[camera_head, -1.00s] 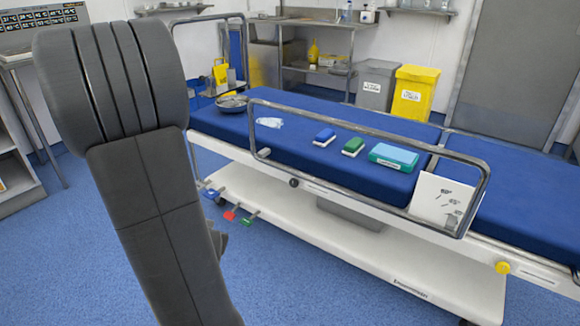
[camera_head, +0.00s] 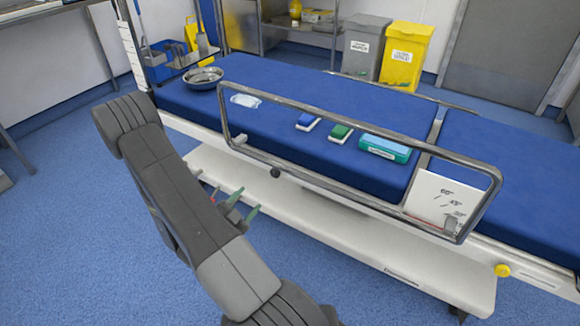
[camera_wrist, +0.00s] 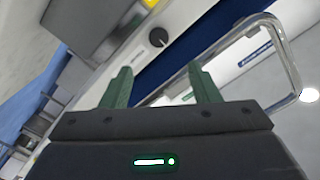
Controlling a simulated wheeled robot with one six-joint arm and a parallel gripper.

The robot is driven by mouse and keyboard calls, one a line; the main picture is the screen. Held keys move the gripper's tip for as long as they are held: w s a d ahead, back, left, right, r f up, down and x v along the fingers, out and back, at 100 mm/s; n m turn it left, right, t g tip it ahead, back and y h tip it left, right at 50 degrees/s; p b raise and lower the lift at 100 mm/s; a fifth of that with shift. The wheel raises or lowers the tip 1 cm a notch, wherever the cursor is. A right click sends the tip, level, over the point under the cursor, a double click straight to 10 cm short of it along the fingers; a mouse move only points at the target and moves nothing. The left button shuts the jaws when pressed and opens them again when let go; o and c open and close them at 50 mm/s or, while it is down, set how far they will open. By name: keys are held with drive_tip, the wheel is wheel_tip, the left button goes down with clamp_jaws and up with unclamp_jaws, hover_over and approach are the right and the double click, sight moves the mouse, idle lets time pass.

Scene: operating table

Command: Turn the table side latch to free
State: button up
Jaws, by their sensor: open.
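The operating table (camera_head: 330,245) has a white side below a blue mattress. A small black knob (camera_head: 275,172) sits on its side, by the lower bar of the side rail; it may be the latch. It also shows in the wrist view, as a round black knob (camera_wrist: 158,37) on a white panel with a lighter mark on its face. A yellow knob (camera_head: 502,270) is farther right on the table side. My gripper (camera_head: 243,204) is open, its green fingers apart and empty. In the wrist view my gripper (camera_wrist: 162,84) is short of the black knob, not touching it.
The raised metal side rail (camera_head: 350,180) stands along the near edge. A white card (camera_head: 435,195) hangs at its right end. A steel bowl (camera_head: 203,77), blue box, green box and teal pack (camera_head: 385,147) lie on the mattress. The blue floor in front is clear.

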sight(274, 174)
drive_tip(key=b+x, duration=0.2)
drive_tip(key=x, duration=1.2)
drive_tip(key=shift+s+d+b, duration=0.2)
drive_tip(key=shift+b, duration=0.1)
drive_tip(key=c, duration=1)
